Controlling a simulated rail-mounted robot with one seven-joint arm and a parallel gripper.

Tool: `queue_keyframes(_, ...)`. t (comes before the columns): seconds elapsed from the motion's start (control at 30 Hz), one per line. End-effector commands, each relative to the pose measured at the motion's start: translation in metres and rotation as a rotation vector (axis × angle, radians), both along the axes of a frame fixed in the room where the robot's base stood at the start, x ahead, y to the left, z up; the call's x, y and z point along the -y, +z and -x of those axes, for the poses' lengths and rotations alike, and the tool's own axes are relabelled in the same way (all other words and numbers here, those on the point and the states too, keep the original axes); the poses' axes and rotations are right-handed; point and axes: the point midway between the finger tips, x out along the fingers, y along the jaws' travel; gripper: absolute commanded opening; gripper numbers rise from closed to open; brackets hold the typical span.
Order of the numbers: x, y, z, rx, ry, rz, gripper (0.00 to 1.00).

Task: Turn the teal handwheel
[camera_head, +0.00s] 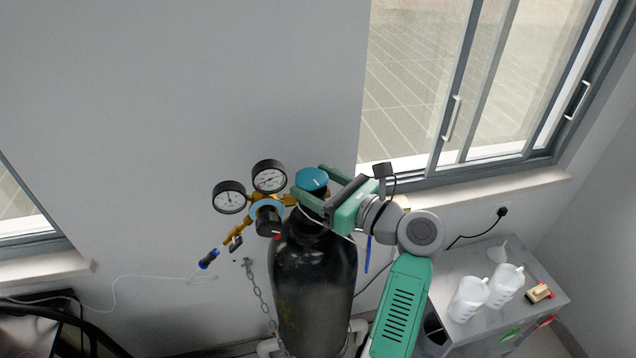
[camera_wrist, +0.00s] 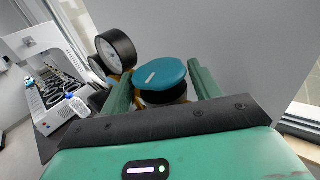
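The teal handwheel (camera_head: 312,179) is a round knob with a pale mark on its top face. It sits on top of the black gas cylinder (camera_head: 313,285), above the brass valve fittings. My gripper (camera_head: 309,182) reaches in from the right, with one green finger on each side of the handwheel. In the wrist view the handwheel (camera_wrist: 160,74) lies between the two fingertips (camera_wrist: 160,78), with a narrow gap seen at each side. The gripper is open. Whether a finger touches the wheel's lower edge cannot be told.
Two pressure gauges (camera_head: 250,186) and a brass regulator (camera_head: 267,212) stick out left of the handwheel, close to the fingers. A chain (camera_head: 258,288) hangs by the cylinder. The wall and window sill (camera_head: 490,189) are behind.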

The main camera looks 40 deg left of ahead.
Motion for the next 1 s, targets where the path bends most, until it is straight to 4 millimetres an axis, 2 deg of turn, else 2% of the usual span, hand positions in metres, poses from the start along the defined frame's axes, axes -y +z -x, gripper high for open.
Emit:
queue_keyframes(0.03, 0.000, 0.000, 0.000, 0.000, 0.000, 0.000, 0.52)
queue_keyframes(0.1, 0.000, 0.000, 0.000, 0.000, 0.000, 0.000, 0.39)
queue_keyframes(0.13, 0.000, 0.000, 0.000, 0.000, 0.000, 0.000, 0.36)
queue_keyframes(0.43, -0.001, 0.011, 0.003, -0.004, -0.103, -0.002, 0.36)
queue_keyframes(0.7, -0.001, 0.005, 0.005, -0.003, -0.249, -0.001, 0.36)
queue_keyframes(1.0, -0.001, 0.001, 0.005, 0.002, -0.271, -0.001, 0.36)
